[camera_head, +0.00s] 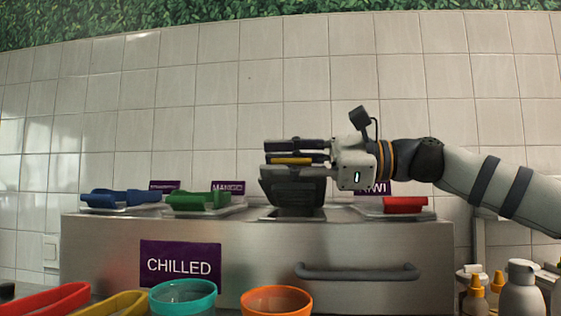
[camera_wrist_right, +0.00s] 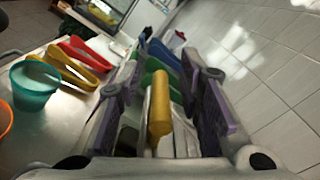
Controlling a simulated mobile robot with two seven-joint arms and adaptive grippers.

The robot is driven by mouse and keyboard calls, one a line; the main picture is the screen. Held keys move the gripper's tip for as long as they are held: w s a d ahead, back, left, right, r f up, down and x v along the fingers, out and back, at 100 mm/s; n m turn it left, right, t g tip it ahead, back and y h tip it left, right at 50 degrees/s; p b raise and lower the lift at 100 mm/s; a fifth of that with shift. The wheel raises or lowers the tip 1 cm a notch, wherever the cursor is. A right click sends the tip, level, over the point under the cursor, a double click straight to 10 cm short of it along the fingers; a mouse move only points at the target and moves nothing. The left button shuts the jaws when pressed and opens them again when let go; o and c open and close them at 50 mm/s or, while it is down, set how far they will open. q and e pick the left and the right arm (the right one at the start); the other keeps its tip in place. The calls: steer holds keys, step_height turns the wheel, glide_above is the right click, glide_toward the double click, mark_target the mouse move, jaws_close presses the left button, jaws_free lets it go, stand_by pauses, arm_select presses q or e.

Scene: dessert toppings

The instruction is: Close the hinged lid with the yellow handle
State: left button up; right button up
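The lid with the yellow handle is a dark panel (camera_head: 295,187) standing raised and steeply tilted over an uncovered well in the steel counter. Its yellow handle (camera_head: 292,161) is at the top edge, and it also shows in the wrist view as a yellow bar (camera_wrist_right: 160,103). My right gripper (camera_head: 285,152) reaches in from the right at the handle's height. In the wrist view its fingers (camera_wrist_right: 168,100) are apart on either side of the handle, with gaps between. My left gripper is not in view.
Lids with blue (camera_head: 120,197), green (camera_head: 198,200) and red (camera_head: 405,205) handles lie on the steel counter (camera_head: 110,245). A teal cup (camera_head: 183,299) and an orange cup (camera_head: 277,301) stand in front. Bottles (camera_head: 522,290) stand at the lower right. A tiled wall is behind.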

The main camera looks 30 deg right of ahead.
steer(key=v, duration=0.7)
steer(key=shift+s+d, duration=0.2)
